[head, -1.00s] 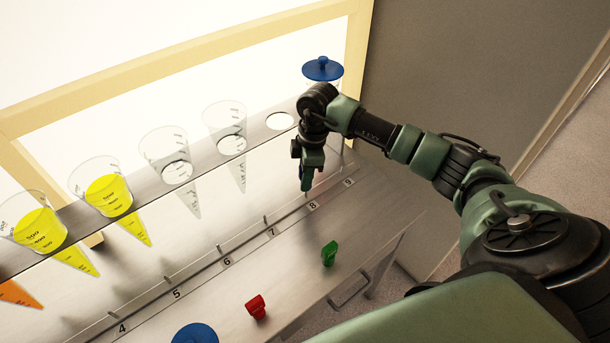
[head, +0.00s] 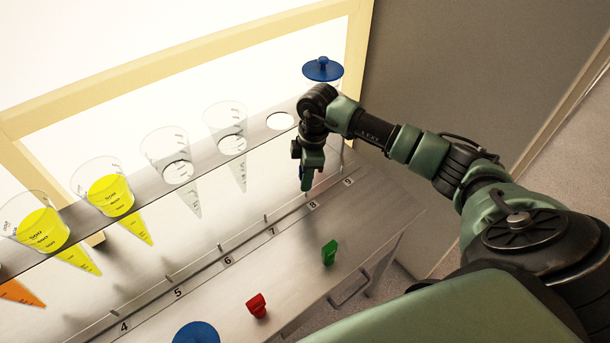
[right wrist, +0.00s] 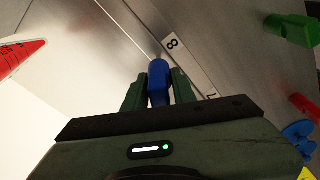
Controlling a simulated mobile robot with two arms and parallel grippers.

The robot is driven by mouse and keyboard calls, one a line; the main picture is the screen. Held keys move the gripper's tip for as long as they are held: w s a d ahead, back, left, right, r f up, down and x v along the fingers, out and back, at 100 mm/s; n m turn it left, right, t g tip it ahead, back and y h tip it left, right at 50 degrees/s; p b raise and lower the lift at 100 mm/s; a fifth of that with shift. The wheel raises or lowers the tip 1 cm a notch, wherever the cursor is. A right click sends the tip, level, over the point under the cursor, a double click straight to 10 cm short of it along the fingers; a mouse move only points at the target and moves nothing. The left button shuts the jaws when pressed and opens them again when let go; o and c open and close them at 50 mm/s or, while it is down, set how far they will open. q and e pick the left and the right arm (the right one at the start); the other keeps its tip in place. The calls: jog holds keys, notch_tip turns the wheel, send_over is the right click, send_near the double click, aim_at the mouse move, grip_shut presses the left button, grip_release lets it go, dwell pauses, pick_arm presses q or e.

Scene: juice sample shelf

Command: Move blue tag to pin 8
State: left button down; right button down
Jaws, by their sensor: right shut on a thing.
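My right gripper (head: 307,186) points down at the pin rail, close to the number 8 label (head: 312,205). It is shut on the blue tag (right wrist: 159,82), which shows between its fingers in the right wrist view. There the tag's tip is beside the 8 label (right wrist: 172,43). In the head view the tag is hard to tell from the gripper. Pin 8 itself is hidden by the gripper, so I cannot tell whether the tag touches it. My left gripper is not in view.
A green tag (head: 329,252) and a red tag (head: 257,305) stand on the counter, with a blue lid (head: 196,334) at the front edge. Above the rail, a shelf (head: 255,141) holds clear cones, some with yellow juice. A blue-lidded cone (head: 323,69) stands at its right end.

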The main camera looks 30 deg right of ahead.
jog(key=shift+f+b, duration=0.65)
jog(key=shift+f, duration=0.6)
dwell(0.5)
jog(key=shift+f, duration=0.7)
jog(key=c, duration=1.1)
grip_release()
jog(key=shift+o, duration=0.2)
jog(key=shift+r, duration=0.15)
jog(key=r, duration=0.5)
jog(key=d+r, duration=0.1)
jog(key=r, duration=0.1)
jog(key=shift+s+r+b, duration=0.2)
jog(key=shift+r+b, duration=0.05)
jog(key=shift+b, duration=0.15)
